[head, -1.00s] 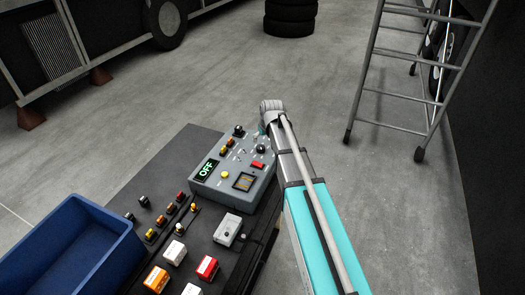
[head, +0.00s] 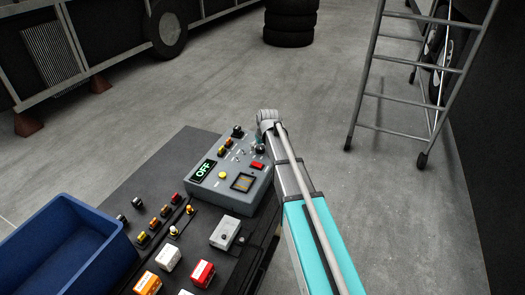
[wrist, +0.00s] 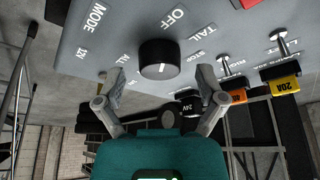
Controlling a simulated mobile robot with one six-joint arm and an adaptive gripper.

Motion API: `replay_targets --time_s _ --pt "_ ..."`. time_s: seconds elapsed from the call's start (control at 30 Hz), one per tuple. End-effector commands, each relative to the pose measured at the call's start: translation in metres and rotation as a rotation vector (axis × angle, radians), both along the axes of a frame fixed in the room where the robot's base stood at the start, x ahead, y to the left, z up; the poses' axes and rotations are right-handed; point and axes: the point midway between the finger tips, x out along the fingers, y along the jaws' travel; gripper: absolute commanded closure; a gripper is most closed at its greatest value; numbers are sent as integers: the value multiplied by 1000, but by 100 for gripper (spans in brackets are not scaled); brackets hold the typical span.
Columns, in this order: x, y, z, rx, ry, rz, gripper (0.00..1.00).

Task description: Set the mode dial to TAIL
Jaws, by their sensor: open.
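The mode dial is a black round knob (wrist: 160,58) on a grey panel in the wrist view, with a white mark on the side facing my gripper. MODE, OFF, TAIL, STOP, ALL and 12V labels surround it; which one the mark meets is hard to tell. My gripper (wrist: 160,75) is open, one finger on either side of the dial, with no clear contact. In the head view the dial (head: 260,148) is on the right of the grey control box (head: 240,195), partly beside my arm's end.
A blue bin (head: 65,245) and several coloured blocks occupy the bench's left and front.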

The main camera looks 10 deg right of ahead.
Motion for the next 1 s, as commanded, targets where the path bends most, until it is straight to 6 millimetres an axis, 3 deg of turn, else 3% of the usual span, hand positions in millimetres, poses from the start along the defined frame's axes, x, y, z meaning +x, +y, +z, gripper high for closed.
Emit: replay_targets --time_s 0.5,0.93,1.0 --pt "2 1 -6 0 0 1 11" --pt "2 2 -6 1 0 1 89" --pt "2 -8 -6 0 1 -1 93"
